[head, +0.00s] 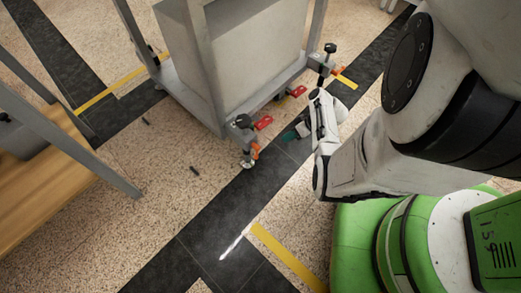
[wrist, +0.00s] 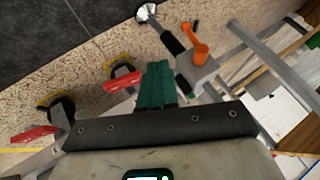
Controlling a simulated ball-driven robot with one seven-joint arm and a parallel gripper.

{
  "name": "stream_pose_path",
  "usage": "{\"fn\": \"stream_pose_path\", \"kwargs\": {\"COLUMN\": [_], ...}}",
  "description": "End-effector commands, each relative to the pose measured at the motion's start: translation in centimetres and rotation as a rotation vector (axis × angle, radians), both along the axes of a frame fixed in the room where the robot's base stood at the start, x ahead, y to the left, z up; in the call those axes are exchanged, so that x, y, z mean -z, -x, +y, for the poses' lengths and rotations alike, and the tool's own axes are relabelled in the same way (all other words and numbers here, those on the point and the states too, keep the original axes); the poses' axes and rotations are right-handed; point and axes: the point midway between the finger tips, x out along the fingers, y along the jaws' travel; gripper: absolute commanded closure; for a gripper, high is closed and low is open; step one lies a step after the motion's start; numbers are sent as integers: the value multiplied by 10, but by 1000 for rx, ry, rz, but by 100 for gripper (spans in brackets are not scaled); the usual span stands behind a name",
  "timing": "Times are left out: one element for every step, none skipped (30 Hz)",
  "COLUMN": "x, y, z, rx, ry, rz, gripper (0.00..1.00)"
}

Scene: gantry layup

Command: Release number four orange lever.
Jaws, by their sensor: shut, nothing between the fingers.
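An orange lever (wrist: 199,44) sticks up from a grey block on a leg foot in the wrist view, right of my fingers. In the head view an orange lever (head: 254,151) sits low at the cart's near corner, beside a castor. A further orange part (head: 325,70) shows at the far right corner. I can read no numbers on them. My gripper (wrist: 158,66) has its green fingers shut together and empty, beside the lever and seemingly apart from it. In the head view my gripper (head: 290,134) is low, right of the near corner, partly hidden by the wrist.
Red pedals (head: 264,122) line the cart's right side; two red pedals (wrist: 124,81) also show left of my fingers in the wrist view. The grey cart (head: 240,60) carries a large box. A wooden table (head: 45,175) stands at left. Speckled floor in front is mostly clear.

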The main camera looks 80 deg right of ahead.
Motion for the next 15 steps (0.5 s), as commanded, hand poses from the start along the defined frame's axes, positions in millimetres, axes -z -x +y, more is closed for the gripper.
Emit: {"fn": "stream_pose_path", "kwargs": {"x": [0,0,0,0,0,1,2,3,5,8,11,16,20,24,30], "y": [0,0,0,0,0,-1,-1,-2,-4,-5,-7,-10,-13,-16,-20], "z": [0,0,0,0,0,0,0,1,1,1,2,2,3,4,4], "rx": [0,0,0,0,0,0,-1,-2,-2,-3,-3,-3,-3,-3,-3], "ry": [0,0,0,0,0,0,-1,-1,-1,-1,-1,-1,-3,-3,-1], "rz": [0,1,1,1,1,1,0,1,1,2,2,2,2,2,2], "gripper": [100,100,100,100,100,100,100,100,100,100,100,100,100,100,100]}}
